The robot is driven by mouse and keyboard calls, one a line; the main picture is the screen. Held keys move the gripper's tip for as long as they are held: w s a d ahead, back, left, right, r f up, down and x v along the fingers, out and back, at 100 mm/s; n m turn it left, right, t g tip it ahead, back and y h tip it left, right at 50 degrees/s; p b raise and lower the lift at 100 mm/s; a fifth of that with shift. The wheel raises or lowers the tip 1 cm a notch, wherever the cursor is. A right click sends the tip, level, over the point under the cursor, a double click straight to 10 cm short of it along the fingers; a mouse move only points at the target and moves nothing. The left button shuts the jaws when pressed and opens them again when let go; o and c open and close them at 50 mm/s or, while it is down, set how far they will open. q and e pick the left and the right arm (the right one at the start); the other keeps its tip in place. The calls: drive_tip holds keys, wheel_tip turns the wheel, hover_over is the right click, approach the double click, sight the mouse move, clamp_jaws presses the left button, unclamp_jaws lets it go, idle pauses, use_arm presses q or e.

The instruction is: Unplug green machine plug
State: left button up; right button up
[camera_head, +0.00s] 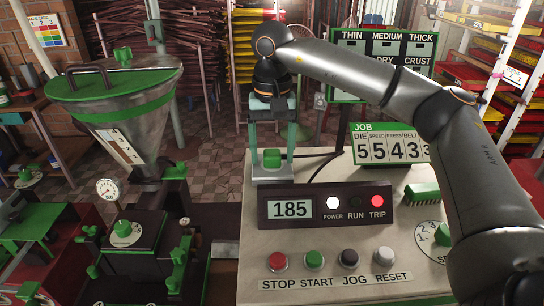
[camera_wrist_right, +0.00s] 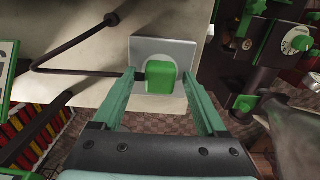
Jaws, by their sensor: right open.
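The green plug (camera_head: 272,158) sits in a light grey socket plate (camera_head: 272,174) at the far left corner of the machine's pale panel. It also shows in the right wrist view as a green block (camera_wrist_right: 160,77), with a dark cable (camera_wrist_right: 70,73) running off to the left. My right gripper (camera_head: 273,147) reaches in from the right, pointing down over the plug. Its two teal fingers are apart, one on each side of the plug. In the wrist view a gap shows between the plug and each finger (camera_wrist_right: 156,74). My left gripper is in neither view.
The panel (camera_head: 340,253) carries a display box (camera_head: 325,207) reading 185 with a red TRIP light, and several push buttons. A JOB number board (camera_head: 391,146) and a green brush (camera_head: 422,192) are to the right. A metal hopper (camera_head: 124,115) stands to the left.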

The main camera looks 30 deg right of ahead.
sight(272, 152)
idle(0.4)
drive_tip(key=shift+c, duration=0.2)
clamp_jaws()
idle(0.5)
drive_tip(key=shift+r+p, duration=0.2)
drive_tip(key=shift+p, duration=0.15)
drive_tip(key=shift+r+p, duration=2.65)
drive_tip(key=shift+r, duration=0.2)
